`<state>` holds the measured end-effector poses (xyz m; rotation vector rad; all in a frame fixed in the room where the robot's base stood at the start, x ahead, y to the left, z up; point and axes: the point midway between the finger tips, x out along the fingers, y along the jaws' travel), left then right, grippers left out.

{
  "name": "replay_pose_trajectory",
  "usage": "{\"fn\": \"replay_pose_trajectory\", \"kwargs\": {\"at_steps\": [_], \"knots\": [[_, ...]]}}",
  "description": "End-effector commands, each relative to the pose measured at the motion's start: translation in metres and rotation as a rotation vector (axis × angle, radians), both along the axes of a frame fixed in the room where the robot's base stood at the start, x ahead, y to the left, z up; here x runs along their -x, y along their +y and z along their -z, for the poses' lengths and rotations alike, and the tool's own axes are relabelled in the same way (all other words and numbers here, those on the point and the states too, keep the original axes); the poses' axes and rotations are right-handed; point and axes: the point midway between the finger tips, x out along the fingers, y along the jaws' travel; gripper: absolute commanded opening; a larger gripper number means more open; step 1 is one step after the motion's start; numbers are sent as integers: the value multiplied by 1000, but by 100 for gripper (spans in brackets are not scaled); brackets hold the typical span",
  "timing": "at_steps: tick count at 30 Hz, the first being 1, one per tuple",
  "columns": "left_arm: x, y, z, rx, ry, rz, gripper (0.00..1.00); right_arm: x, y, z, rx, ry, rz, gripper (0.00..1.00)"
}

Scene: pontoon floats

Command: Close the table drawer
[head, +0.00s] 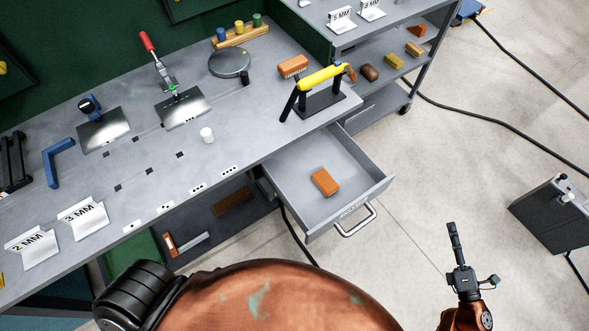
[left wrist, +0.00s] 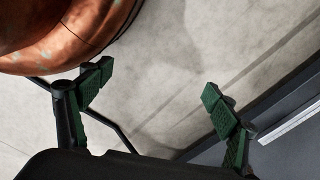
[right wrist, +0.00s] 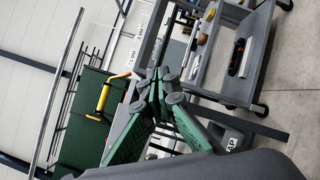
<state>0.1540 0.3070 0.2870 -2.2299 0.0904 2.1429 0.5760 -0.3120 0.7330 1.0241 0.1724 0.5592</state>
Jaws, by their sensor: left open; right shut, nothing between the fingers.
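The table drawer (head: 289,176) is pulled out from the front of the grey workbench (head: 262,135). A silver bar handle (head: 356,222) is on its front, and an orange-brown block (head: 325,182) lies inside. My right gripper (head: 454,232) is shut and empty, to the right of the drawer handle and apart from it. Its closed fingers also show in the right wrist view (right wrist: 158,82). My left gripper (left wrist: 155,88) is open and empty over the floor in the left wrist view. It cannot be seen in the head view.
A grey box unit (head: 552,220) stands on the floor at the right. Black cables (head: 490,122) cross the floor. A shelf cart (head: 385,62) with several blocks stands beyond the drawer. Floor between the drawer and my right gripper is clear.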

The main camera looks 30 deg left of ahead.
Motion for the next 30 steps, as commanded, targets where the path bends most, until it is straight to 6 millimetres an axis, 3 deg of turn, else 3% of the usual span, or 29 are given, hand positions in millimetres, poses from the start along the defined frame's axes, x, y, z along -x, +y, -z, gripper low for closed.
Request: {"fn": "replay_pose_trajectory", "kwargs": {"at_steps": [1,6,12,23,30], "knots": [[2,-1,16,2,15,-4,82,3,16,2,113,-95,-61,0],[-3,-3,15,6,45,-12,82,29,66,-21,488,-409,-247,0],[-7,-4,8,9,64,-18,82,54,95,-21,746,-616,-372,0],[-10,-6,-4,11,64,-19,82,53,111,-24,798,-661,-395,0],[-16,-11,-26,18,63,-19,82,30,150,-23,795,-661,-394,0]]}}
